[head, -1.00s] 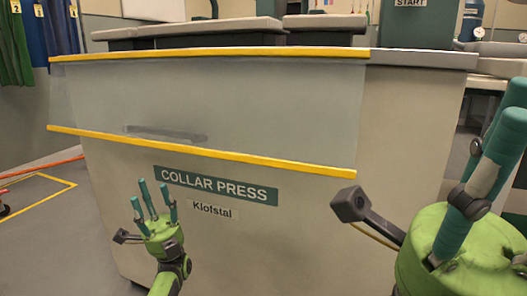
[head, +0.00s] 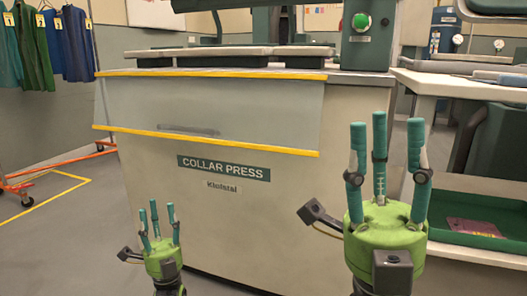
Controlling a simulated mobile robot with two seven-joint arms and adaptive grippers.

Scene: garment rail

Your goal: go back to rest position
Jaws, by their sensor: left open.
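My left gripper (head: 157,222) is in front of the lower left of the collar press (head: 240,215). Its teal fingers point up, spread apart and empty. My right gripper (head: 389,150) is at the right, in front of the press's right edge. Its teal fingers point up, stand apart and hold nothing. Neither gripper appears to touch the press.
The press has a clear guard (head: 220,110) with yellow edges and a green button (head: 361,22) above. A side table (head: 460,85) with a green tray (head: 480,234) on its lower shelf stands at right. Garments (head: 45,45) hang on an orange-based rail at left.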

